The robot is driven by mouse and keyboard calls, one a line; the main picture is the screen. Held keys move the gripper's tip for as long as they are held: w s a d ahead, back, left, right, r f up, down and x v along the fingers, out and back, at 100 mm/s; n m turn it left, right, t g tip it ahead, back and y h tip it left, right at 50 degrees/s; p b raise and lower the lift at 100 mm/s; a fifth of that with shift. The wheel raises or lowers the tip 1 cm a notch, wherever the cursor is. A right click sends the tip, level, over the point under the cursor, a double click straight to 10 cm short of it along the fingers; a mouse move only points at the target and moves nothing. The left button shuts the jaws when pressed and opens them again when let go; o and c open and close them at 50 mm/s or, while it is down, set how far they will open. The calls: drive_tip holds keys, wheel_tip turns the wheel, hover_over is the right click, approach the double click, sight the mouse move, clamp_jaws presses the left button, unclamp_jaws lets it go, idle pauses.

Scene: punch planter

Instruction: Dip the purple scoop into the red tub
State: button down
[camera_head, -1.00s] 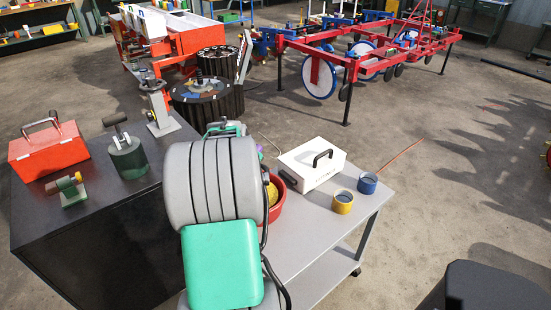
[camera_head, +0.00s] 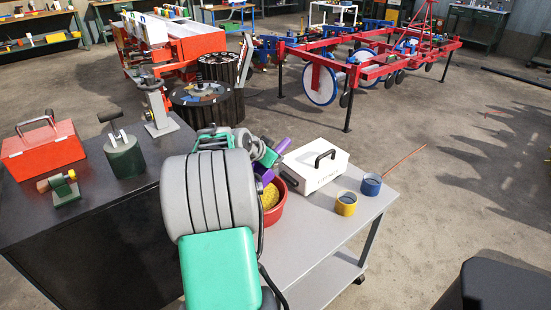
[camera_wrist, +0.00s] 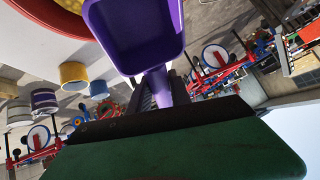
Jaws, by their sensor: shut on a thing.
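The purple scoop (camera_wrist: 135,30) fills the top middle of the wrist view, its hollow bowl facing the camera and its handle running down into my gripper (camera_wrist: 158,95). My gripper is shut on the handle. In the head view the purple scoop (camera_head: 264,173) shows beside my gripper (camera_head: 268,158), at the back edge of the red tub (camera_head: 281,208). The tub stands on the grey cart and holds yellow material (camera_head: 270,196). My arm hides the tub's left side. The scoop's bowl seems to be above the tub; I cannot tell whether it touches the contents.
A white case (camera_head: 312,172) with a black handle stands right of the tub. A yellow can (camera_head: 346,203) and a blue can (camera_head: 371,185) stand near the cart's right edge. A dark cabinet (camera_head: 90,230) on the left bears a red toolbox (camera_head: 42,150). The cart's front is clear.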

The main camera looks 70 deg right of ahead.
drive_tip(key=shift+w+a+f+g+h+b, duration=0.3)
drive_tip(key=shift+a+f+h+b, duration=0.25)
drive_tip(key=shift+b, duration=0.8)
drive_tip(key=shift+f+b, duration=1.45)
drive_tip(key=shift+f, duration=1.85)
drive_tip(key=shift+s+d+r+p, duration=0.15)
drive_tip(key=shift+r+p, duration=0.85)
drive_tip(key=shift+r, duration=0.85)
drive_tip(key=shift+d+r+p, duration=0.1)
drive_tip(key=shift+r+p, duration=0.9)
drive_tip(key=shift+r, duration=0.85)
drive_tip(key=shift+r+p, duration=0.2)
drive_tip(key=shift+p, duration=0.1)
drive_tip(key=d+y+p, duration=0.1)
drive_tip(key=p, duration=0.1)
drive_tip(key=s+t+y+p, duration=0.1)
drive_tip(key=y+p, duration=0.1)
drive_tip(key=p, duration=0.1)
drive_tip(key=d+y+p, duration=0.1)
drive_tip(key=y+p, duration=0.1)
drive_tip(key=shift+s+d+f+m+t+p, duration=0.15)
drive_tip(key=shift+d+f+m+t+p, duration=0.15)
drive_tip(key=shift+t, duration=0.1)
drive_tip(key=shift+d+f+y+p, duration=0.2)
drive_tip(key=shift+y+p, duration=0.25)
drive_tip(key=shift+p, duration=0.25)
drive_tip(key=shift+t, duration=0.3)
